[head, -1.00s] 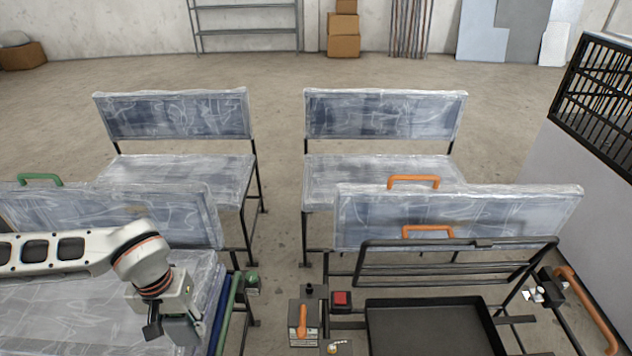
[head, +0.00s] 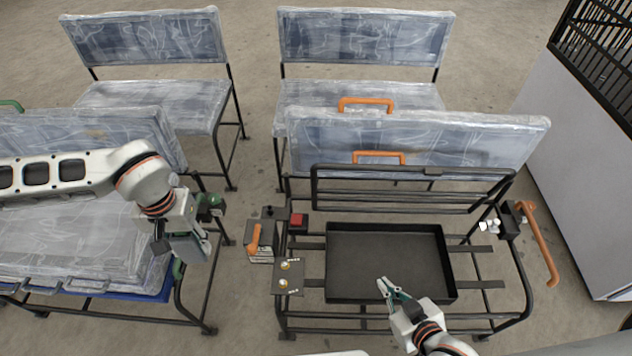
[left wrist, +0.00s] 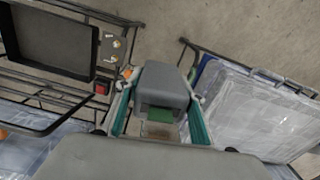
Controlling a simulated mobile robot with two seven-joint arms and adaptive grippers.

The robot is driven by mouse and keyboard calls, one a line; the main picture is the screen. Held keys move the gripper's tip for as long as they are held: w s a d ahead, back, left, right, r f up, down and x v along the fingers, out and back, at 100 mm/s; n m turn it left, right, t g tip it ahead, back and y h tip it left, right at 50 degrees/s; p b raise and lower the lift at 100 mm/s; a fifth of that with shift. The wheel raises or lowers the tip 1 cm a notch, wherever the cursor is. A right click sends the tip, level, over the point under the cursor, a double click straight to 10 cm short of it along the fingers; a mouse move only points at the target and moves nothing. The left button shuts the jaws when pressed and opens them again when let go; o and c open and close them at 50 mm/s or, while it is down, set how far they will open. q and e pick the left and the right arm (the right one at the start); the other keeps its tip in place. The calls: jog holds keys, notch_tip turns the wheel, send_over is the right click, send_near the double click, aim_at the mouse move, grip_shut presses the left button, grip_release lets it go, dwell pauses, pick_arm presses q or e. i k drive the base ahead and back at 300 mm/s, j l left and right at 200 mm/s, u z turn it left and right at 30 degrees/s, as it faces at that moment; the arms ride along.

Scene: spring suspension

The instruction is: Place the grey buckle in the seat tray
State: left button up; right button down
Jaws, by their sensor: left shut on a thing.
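My left gripper (head: 188,248) is shut on the grey buckle and holds it above the gap between the left seat and the tray frame. The buckle, a grey block, shows between the teal fingers in the left wrist view (left wrist: 165,82); in the head view it is partly hidden by the gripper. The seat tray (head: 345,292) is a shallow black empty tray in the metal seat frame, to the right of the buckle. It also shows at the upper left in the left wrist view (left wrist: 30,60). My right gripper (head: 384,287) is open and empty over the tray's front part.
A box with an orange lever (head: 254,240), a red button (head: 298,220) and a small panel (head: 288,277) stand left of the tray. A folded black frame (head: 410,190) rises behind it. An orange handle (head: 540,245) stands at right. Wrapped seats (head: 420,140) are behind.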

aim_at(386, 271)
jog(key=l, duration=0.6)
jog(key=k+l, duration=0.1)
jog(key=l, duration=0.5)
jog(key=l+u, duration=0.1)
jog(key=l, duration=0.5)
jog(key=k+l, duration=0.15)
jog(key=l, duration=0.4)
